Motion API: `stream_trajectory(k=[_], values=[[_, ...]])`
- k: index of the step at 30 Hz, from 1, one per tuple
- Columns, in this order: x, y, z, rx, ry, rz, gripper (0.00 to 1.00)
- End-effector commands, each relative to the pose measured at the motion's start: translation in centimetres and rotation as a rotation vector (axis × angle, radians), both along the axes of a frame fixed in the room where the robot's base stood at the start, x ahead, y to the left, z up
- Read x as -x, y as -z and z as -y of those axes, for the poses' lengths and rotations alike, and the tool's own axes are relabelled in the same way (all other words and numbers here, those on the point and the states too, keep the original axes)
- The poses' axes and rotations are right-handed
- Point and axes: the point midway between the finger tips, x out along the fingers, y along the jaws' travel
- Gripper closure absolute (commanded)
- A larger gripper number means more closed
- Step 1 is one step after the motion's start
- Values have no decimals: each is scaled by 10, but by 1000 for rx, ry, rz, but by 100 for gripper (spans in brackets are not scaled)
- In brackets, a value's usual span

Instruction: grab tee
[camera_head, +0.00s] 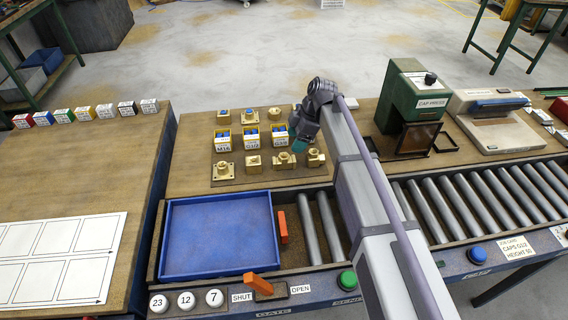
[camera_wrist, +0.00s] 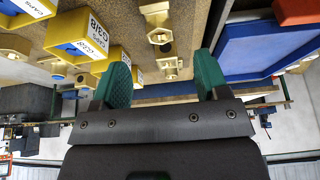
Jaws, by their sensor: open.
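Several brass fittings stand on a brown board on the bench in the head view, in a front row and a back row around yellow boxes. A wide-bodied front-row fitting (camera_head: 284,160) looks most like a tee, but it is too small to be sure. My gripper (camera_head: 300,143) hangs above the right part of this board, near the right-hand yellow box and front-row fittings. In the wrist view my gripper (camera_wrist: 161,66) has its green fingers wide apart with nothing held. Brass fittings (camera_wrist: 160,37) show beyond and between the fingers.
Yellow cap boxes (camera_head: 222,139) stand close beside the fittings. A blue tray (camera_head: 168,240) lies in front, with an orange stop (camera_head: 282,227) and rollers (camera_head: 308,230) to its right. A green cap press (camera_head: 405,95) and a white scale (camera_head: 490,120) stand right.

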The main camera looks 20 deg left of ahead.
Motion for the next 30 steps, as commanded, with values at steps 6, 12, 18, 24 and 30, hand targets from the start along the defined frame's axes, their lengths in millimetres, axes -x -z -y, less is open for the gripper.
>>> stream_trajectory(k=[6,12,18,24,30], values=[[7,49,-14,1,1,0,32],[8,50,-17,1,3,0,32],[13,88,-30,1,1,0,32],[16,95,-35,2,4,-1,32],[15,93,-35,2,4,-1,41]])
